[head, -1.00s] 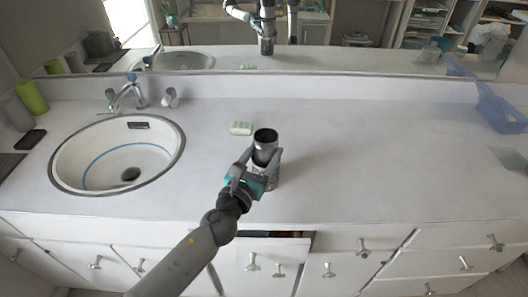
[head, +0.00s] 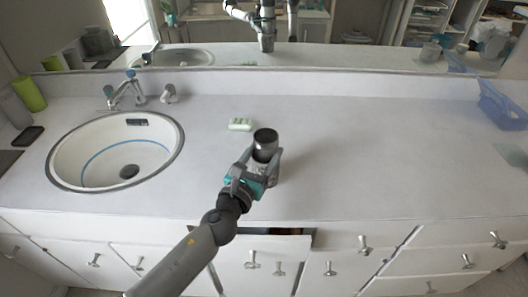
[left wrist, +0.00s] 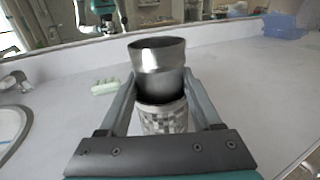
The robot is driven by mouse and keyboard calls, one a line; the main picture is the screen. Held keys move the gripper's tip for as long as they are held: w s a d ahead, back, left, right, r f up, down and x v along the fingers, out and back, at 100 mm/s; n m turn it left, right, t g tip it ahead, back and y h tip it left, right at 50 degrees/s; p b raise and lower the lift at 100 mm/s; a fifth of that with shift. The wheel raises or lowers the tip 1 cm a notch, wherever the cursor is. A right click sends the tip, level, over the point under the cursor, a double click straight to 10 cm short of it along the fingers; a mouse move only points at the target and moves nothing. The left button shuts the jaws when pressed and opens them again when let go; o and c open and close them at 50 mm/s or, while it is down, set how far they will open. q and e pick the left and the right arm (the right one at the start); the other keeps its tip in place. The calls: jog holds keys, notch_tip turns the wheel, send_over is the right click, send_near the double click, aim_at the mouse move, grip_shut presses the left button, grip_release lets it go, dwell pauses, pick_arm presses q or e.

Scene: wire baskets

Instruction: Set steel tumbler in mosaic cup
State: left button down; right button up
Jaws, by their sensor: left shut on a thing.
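The steel tumbler (head: 265,138) is upright in my left gripper (head: 263,155), whose fingers close on its sides. In the left wrist view the tumbler (left wrist: 158,72) stands with its lower part inside the rim of the mosaic cup (left wrist: 165,119), a cup with grey and white squares. The mosaic cup (head: 271,176) stands on the counter, partly hidden behind the gripper in the head view. How deep the tumbler's base sits inside is hidden. My right gripper is not directly in view.
A pale green soap-like bar (head: 240,124) lies behind the cup. A sink (head: 75,160) with a tap (head: 127,90) is at left. A blue basket (head: 503,108) is at the far right. A mirror runs along the back. The counter right of the cup is clear.

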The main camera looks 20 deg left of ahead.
aim_at(264, 139)
pick_arm(q)
grip_release()
dwell(0.3)
jog(key=shift+f, duration=0.1)
dwell(0.5)
jog(key=shift+r+p, duration=3.05)
jog(key=shift+r, duration=0.05)
jog(key=shift+f, duration=0.1)
